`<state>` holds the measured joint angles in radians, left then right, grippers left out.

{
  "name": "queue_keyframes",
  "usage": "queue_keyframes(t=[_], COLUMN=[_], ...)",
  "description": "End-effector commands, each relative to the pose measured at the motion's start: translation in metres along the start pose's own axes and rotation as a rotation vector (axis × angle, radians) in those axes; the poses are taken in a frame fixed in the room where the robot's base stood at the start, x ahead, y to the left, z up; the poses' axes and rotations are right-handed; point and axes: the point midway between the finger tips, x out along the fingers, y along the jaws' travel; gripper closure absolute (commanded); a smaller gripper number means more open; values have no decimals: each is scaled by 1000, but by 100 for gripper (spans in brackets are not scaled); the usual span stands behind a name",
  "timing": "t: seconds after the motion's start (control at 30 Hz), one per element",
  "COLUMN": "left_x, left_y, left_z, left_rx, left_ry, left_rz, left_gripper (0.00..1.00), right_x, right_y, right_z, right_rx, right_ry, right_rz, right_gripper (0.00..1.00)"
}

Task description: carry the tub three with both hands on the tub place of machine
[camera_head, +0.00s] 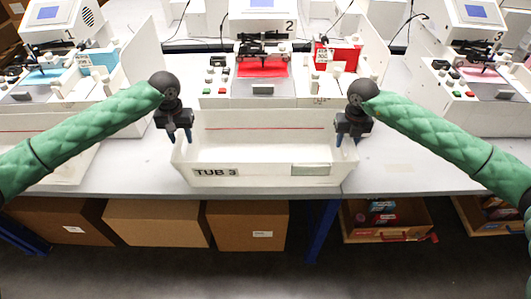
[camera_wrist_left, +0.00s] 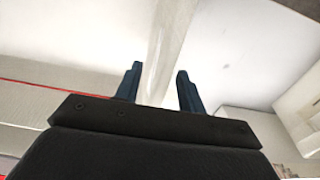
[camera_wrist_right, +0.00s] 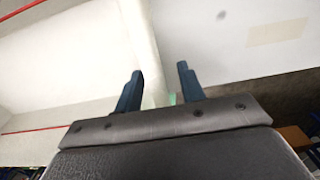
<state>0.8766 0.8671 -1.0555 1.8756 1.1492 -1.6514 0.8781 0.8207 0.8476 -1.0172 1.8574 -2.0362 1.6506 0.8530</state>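Tub three (camera_head: 262,178) is a white open box with a "TUB 3" label and a red line inside. It stands upright near the table's front edge, before machine 2, and looks empty. My left gripper (camera_head: 180,137) is at its left end wall, and my right gripper (camera_head: 347,139) is at its right end wall. In the left wrist view, the left fingers (camera_wrist_left: 156,85) are apart with the tub's wall (camera_wrist_left: 165,35) between them. In the right wrist view, the right fingers (camera_wrist_right: 160,88) are likewise apart on either side of the wall (camera_wrist_right: 140,35).
Machine 1 (camera_head: 72,22), machine 2 (camera_head: 262,20) and machine 3 (camera_head: 487,22) stand along the table (camera_head: 410,165). A pale tub (camera_head: 50,165) sits before machine 1. The table before machine 3 is clear.

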Motion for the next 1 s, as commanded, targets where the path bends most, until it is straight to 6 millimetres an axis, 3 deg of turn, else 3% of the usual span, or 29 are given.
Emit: queue_keyframes(t=[0.17,0.37,1.0], left_x=[0,0,-9], left_y=[0,0,0], left_z=[0,0,0], left_rx=[0,0,-1], left_ry=[0,0,1], left_rz=[0,0,0], left_gripper=[60,100,100], right_x=[0,0,-8], right_y=[0,0,0], right_z=[0,0,0], right_rx=[0,0,0], right_ry=[0,0,-1], right_rz=[0,0,1], right_gripper=[61,100,100])
